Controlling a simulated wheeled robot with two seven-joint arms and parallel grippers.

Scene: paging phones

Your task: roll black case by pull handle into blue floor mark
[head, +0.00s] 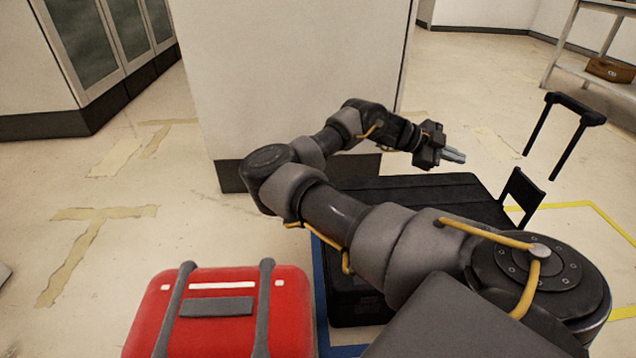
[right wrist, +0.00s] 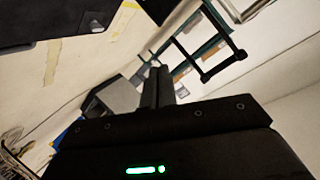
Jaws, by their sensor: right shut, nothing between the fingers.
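The black case (head: 430,188) lies low on the floor behind my right arm, which hides much of it. Its black pull handle (head: 576,107) stands extended at the right, and also shows in the right wrist view (right wrist: 222,68). The blue floor mark (head: 319,285) shows as a line along the case's left side; the rest is mostly hidden. My right gripper (head: 456,156) is shut and empty, above the case's far side and left of the handle, apart from it. Its fingers show in the right wrist view (right wrist: 160,80). My left gripper is not in view.
A red case (head: 218,312) stands close left of the blue line. A yellow floor mark (head: 600,212) lies at right. A white block (head: 290,80) stands behind the black case. A shelf (head: 566,45) stands far right. Floor at left is open, with tape marks.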

